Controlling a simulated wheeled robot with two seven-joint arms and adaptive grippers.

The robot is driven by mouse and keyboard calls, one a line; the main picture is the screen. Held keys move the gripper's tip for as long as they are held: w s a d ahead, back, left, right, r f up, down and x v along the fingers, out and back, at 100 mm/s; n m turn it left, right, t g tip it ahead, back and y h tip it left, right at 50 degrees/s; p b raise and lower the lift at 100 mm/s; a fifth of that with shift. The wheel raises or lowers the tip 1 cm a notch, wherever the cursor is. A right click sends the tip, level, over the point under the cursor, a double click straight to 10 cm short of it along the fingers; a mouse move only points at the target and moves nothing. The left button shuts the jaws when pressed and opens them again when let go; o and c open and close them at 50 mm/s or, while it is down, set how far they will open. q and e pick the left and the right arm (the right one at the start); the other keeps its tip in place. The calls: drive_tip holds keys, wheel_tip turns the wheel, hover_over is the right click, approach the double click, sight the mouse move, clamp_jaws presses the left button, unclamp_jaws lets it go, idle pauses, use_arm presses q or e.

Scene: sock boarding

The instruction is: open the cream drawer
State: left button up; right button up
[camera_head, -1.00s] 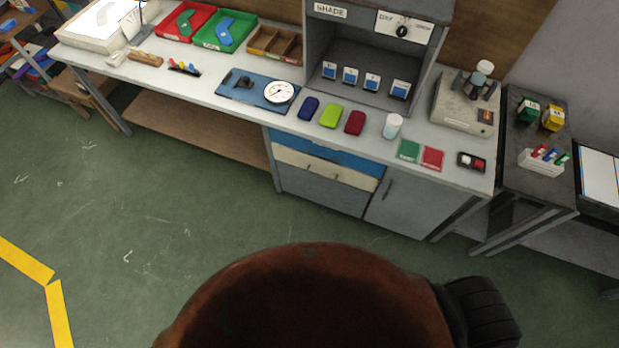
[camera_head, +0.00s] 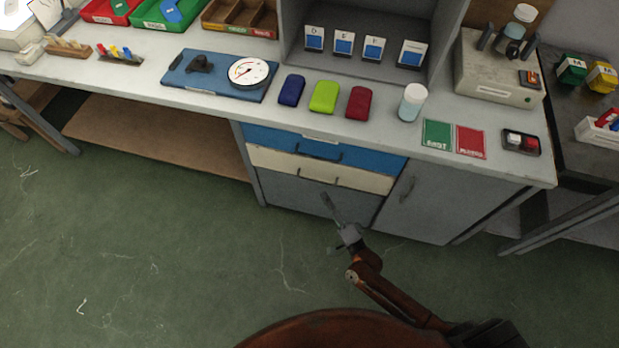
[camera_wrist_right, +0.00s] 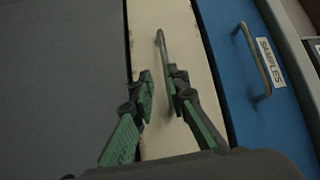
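The cream drawer (camera_head: 265,158) is in the cabinet under the bench, below a blue drawer (camera_head: 260,135) and above a grey front. It looks closed, with a dark bar handle (camera_head: 318,181). My right gripper (camera_head: 329,203) is just below that handle in the head view. In the right wrist view my right gripper (camera_wrist_right: 161,76) is open in front of the cream drawer (camera_wrist_right: 168,20). My left gripper is out of view.
The blue drawer's handle (camera_wrist_right: 256,60) and SAMPLES label are beside the cream front. A grey cabinet door (camera_head: 410,205) is right of the drawers. The bench top (camera_head: 215,112) holds a dial gauge and coloured items. The green floor (camera_head: 180,240) is open in front.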

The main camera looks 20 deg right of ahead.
sight(314, 181)
drive_tip(key=x, duration=0.2)
drive_tip(key=b+x, duration=0.1)
drive_tip(key=x, duration=0.5)
drive_tip(key=shift+r+b, duration=0.3)
drive_tip(key=shift+r, duration=0.05)
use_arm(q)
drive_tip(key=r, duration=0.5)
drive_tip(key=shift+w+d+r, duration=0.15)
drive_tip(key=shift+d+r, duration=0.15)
use_arm(e)
drive_tip(key=shift+c, duration=0.5)
clamp_jaws()
drive_tip(key=shift+a, duration=0.1)
